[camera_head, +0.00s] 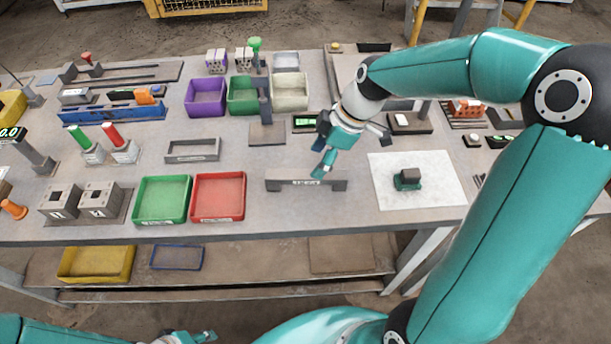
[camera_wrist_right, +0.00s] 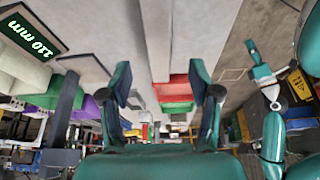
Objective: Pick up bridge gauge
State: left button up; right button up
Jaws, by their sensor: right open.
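The bridge gauge (camera_head: 290,185) is a long dark grey bar with a small label and a short leg at each end. It stands near the front edge of the workbench, right of the red tray. My right gripper (camera_head: 325,160) is over it, close to its right half, and hides a little of it. In the wrist view the right gripper (camera_wrist_right: 160,82) has its two teal fingers spread, with no object clearly held between them. Whether they touch the gauge I cannot tell. My left gripper (camera_head: 195,336) shows partly at the bottom edge, away from the bench.
A red tray (camera_head: 242,197) and a green tray (camera_head: 137,215) lie left of the gauge. A white sheet (camera_head: 440,186) with a small dark block (camera_head: 409,177) lies right. A green-lit display (camera_head: 304,121) and a post stand (camera_head: 264,105) are behind.

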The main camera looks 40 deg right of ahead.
aim_at(308, 174)
jog(key=x, duration=0.2)
jog(key=shift+a+f, duration=0.1)
jog(key=shift+f, duration=0.15)
jog(key=shift+w+a+f+p, duration=0.2)
jog(key=shift+f+p, duration=0.15)
jog(key=shift+f, duration=0.2)
jog(key=x, duration=0.4)
jog(key=shift+d+p, duration=0.1)
jog(key=shift+p, duration=0.3)
jog(key=shift+w+f+b, duration=0.1)
jog(key=shift+f+b, duration=0.15)
jog(key=shift+b, duration=0.3)
grip_shut()
